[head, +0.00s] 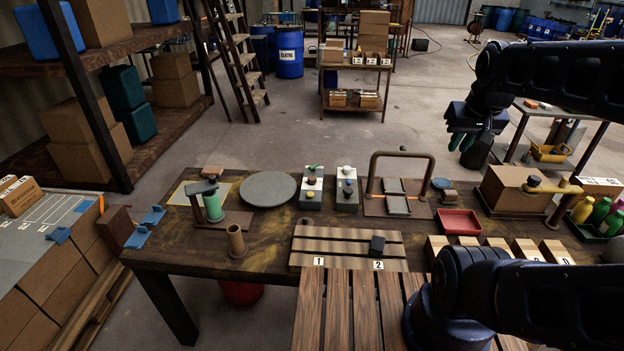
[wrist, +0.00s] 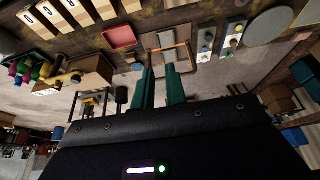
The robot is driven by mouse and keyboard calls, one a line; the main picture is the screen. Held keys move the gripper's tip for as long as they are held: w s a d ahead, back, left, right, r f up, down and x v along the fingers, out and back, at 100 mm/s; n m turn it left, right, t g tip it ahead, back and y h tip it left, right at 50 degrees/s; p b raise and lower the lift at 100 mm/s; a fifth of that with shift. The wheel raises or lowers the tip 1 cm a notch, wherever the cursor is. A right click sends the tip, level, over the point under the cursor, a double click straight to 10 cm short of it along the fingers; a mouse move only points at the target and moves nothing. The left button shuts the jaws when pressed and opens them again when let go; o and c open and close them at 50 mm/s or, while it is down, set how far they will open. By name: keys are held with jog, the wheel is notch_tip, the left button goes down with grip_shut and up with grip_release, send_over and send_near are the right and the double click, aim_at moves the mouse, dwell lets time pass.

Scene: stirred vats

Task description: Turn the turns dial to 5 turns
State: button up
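Two narrow control boxes stand side by side near the middle of the workbench: a left box (head: 312,188) and a right box (head: 347,189). Each carries small coloured knobs, and the right box has a blue one. I cannot tell which knob, if any, is the turns dial, and no scale is readable. The boxes also show in the wrist view, one at upper right (wrist: 232,38). My gripper (head: 461,147) hangs in the air to the right of the boxes, beyond the bench's far edge. Its two green fingers (wrist: 160,70) are apart with nothing between them.
A handled metal frame (head: 401,156) stands right of the boxes, and a grey round plate (head: 268,188) lies left of them. A red tray (head: 459,222), a cardboard box (head: 515,190) and a green-bodied device (head: 212,207) also occupy the bench. A slatted board (head: 345,235) lies at the front.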

jog(key=o, duration=0.3)
jog(key=shift+w, duration=0.25)
jog(key=o, duration=0.5)
jog(key=w+n, duration=0.1)
jog(key=w, duration=0.1)
jog(key=w+a+n, duration=0.1)
jog(key=w, duration=0.1)
jog(key=w+a+r+n, duration=0.1)
jog(key=w, duration=0.1)
jog(key=shift+w+a+g, duration=0.15)
jog(key=shift+w+g, duration=0.2)
jog(key=shift+g, duration=0.05)
jog(key=shift+o, duration=0.2)
jog(key=n+g, duration=0.4)
jog(key=n, duration=1.8)
send_over(312, 178)
notch_tip(312, 178, down, 31)
notch_tip(312, 178, down, 10)
jog(key=shift+f, duration=0.1)
